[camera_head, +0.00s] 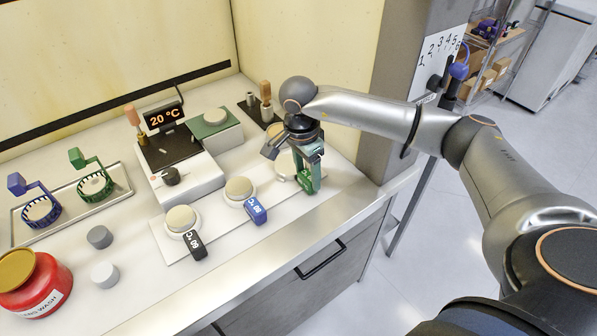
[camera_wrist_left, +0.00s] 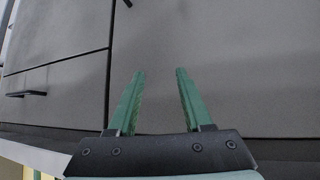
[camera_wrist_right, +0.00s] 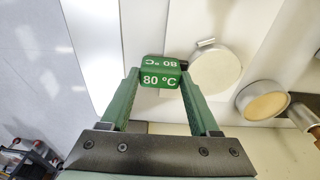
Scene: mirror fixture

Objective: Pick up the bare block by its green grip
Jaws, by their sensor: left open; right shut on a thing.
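My right gripper (camera_head: 308,184) is shut on that grip, pointing down at the right end of the white plate. In the head view the block (camera_head: 282,170) is partly hidden by the gripper; I cannot tell whether it touches the plate. My left gripper (camera_wrist_left: 160,75) is open and empty before grey panels, out of the head view.
Blocks with beige pads and a blue grip (camera_head: 256,211) and a black grip (camera_head: 194,245) stand left on the white plate (camera_head: 218,229). A heater reading 20 °C (camera_head: 164,116) stands behind. A red jar (camera_head: 35,285) and tray (camera_head: 72,222) are at left.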

